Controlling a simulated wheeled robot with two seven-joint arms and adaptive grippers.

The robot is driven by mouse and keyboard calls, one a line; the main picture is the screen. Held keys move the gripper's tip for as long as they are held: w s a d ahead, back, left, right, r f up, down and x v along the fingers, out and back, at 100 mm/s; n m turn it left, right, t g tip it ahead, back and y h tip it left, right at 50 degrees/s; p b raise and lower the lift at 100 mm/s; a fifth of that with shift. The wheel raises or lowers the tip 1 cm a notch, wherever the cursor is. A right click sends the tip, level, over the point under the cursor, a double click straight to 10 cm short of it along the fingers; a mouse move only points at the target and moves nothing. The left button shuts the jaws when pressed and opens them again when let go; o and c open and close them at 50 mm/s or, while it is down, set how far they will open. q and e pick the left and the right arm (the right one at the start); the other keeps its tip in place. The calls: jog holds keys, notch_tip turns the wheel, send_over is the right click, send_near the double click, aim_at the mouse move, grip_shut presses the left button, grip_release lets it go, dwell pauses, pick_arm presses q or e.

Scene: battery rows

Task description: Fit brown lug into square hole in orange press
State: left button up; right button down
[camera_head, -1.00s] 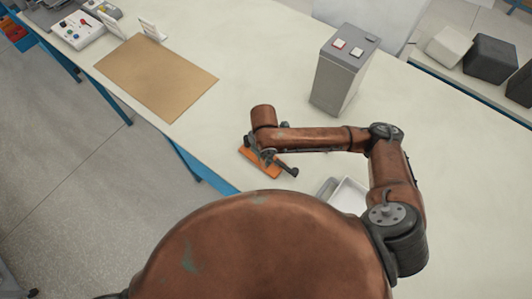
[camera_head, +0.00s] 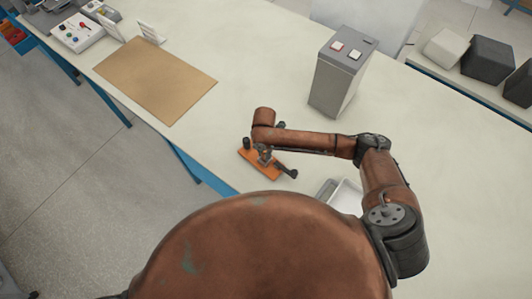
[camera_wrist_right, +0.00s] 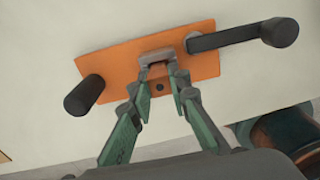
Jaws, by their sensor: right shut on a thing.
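The orange press (camera_head: 246,154) lies flat near the table's front edge. In the wrist view its orange plate (camera_wrist_right: 105,62) carries a black knob (camera_wrist_right: 84,95) at the left and a dark lever arm with a round black end (camera_wrist_right: 279,32) at the right. My right gripper (camera_wrist_right: 158,73) is over the plate, shut on a small grey-brown lug (camera_wrist_right: 157,56). The lug is at the plate's middle; I cannot tell whether it is seated in a hole. The square hole cannot be made out. A small dark round spot shows between the fingers. My left gripper is out of view.
A grey box with red and white buttons (camera_head: 338,75) stands behind my right arm. A white tray (camera_head: 347,197) sits right of the press, partly hidden by my arm and body. A brown mat (camera_head: 155,80) lies back left. The table between mat and box is clear.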

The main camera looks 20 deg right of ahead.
jog(key=c, duration=1.8)
grip_release()
jog(key=shift+f, duration=0.1)
notch_tip(320, 180, up, 12)
jog(key=shift+r+b, duration=0.15)
jog(key=shift+b, duration=0.15)
